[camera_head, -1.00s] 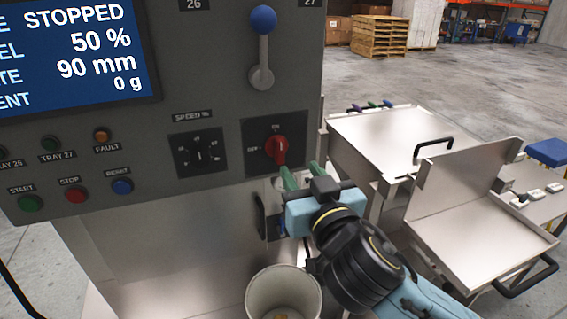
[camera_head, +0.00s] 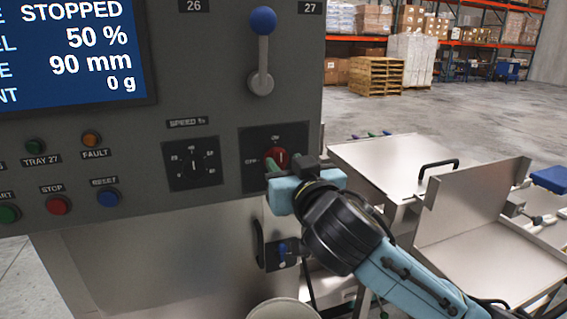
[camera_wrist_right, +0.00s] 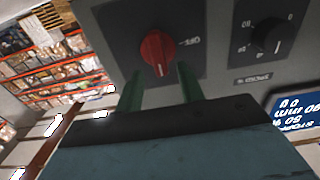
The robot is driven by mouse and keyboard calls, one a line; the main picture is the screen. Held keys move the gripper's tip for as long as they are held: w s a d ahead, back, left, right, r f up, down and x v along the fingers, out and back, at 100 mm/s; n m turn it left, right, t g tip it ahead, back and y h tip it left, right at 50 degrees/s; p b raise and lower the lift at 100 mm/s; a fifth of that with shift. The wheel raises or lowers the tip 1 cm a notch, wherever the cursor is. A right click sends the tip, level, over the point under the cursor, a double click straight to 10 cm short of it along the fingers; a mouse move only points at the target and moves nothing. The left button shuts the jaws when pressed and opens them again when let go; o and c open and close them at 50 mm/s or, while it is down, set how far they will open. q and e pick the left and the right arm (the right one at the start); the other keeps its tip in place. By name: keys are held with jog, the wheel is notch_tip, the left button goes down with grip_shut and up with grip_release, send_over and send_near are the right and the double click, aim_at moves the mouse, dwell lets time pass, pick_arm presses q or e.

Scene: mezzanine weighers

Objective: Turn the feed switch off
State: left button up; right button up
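The feed switch is a red rotary knob (camera_head: 277,157) on a dark square plate, low on the grey control panel. It also shows in the right wrist view (camera_wrist_right: 157,52), where the picture is upside down. Its white mark points towards the ON label, with OFF to its left in the head view. My right gripper (camera_head: 281,170) is at the knob, partly hiding its lower side. In the right wrist view its green fingers (camera_wrist_right: 160,84) are spread, one to each side of the knob's marked end. I cannot tell whether they touch it. My left gripper is not in view.
A speed dial (camera_head: 195,168) sits left of the switch, and a blue-knobbed lever (camera_head: 262,50) stands above it. The screen (camera_head: 70,50) reads STOPPED. Lit-style buttons line the lower left.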

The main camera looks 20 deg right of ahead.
jog(key=shift+w, duration=1)
grip_shut()
jog(key=shift+a, duration=0.1)
